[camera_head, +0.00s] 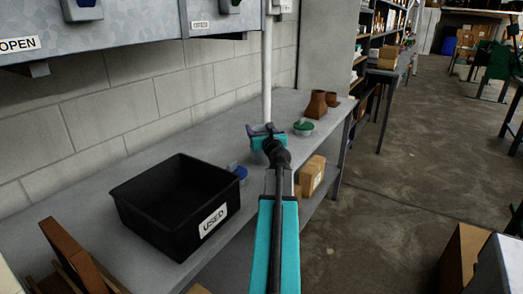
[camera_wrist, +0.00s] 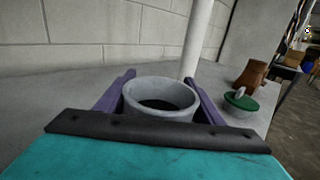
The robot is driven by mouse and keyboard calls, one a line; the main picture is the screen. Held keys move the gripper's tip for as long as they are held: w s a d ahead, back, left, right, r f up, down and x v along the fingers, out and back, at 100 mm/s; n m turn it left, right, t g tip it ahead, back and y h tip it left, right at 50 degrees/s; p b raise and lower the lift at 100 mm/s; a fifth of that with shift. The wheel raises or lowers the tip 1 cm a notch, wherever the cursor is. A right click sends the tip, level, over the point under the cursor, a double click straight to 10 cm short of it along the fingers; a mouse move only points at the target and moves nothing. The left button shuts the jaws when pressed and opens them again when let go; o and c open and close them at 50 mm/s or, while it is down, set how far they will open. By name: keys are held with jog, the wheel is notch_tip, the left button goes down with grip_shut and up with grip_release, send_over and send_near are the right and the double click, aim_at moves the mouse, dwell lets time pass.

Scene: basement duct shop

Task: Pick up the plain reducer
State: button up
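A plain grey, round, hollow piece with an open top, which looks like the plain reducer (camera_wrist: 161,111), stands upright between my fingers in the wrist view. My gripper (camera_wrist: 160,76) has one purple finger on each side of it, very close to its wall. I cannot tell whether the fingers press on it or leave a small gap. Its lower part is hidden behind my gripper's dark edge. In the head view my gripper (camera_head: 262,130) is low over the grey bench, and the piece is hard to make out there.
A green-topped piece (camera_head: 302,127) and brown tapered pieces (camera_head: 316,104) stand just right of my gripper on the bench (camera_head: 115,160). A white pipe (camera_head: 267,70) rises behind.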

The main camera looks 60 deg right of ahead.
jog(key=c, duration=1)
jog(key=shift+r, duration=0.15)
jog(key=shift+r, duration=0.55)
notch_tip(320, 180, up, 2)
jog(key=shift+s+r+p, duration=0.1)
jog(key=shift+r+p, duration=0.15)
jog(key=shift+p, duration=0.3)
jog(key=d+b+v, duration=0.1)
jog(key=b+v, duration=0.2)
jog(key=v, duration=0.2)
jog(key=s+b+v, duration=0.1)
jog(key=b+v, duration=0.3)
jog(key=v, duration=0.1)
jog(key=s+d+r+b+v, duration=0.1)
jog(key=b+v, duration=0.2)
jog(key=v, duration=0.2)
jog(key=shift+s+d, duration=0.2)
jog(key=shift+s, duration=0.1)
jog(key=shift+r, duration=0.1)
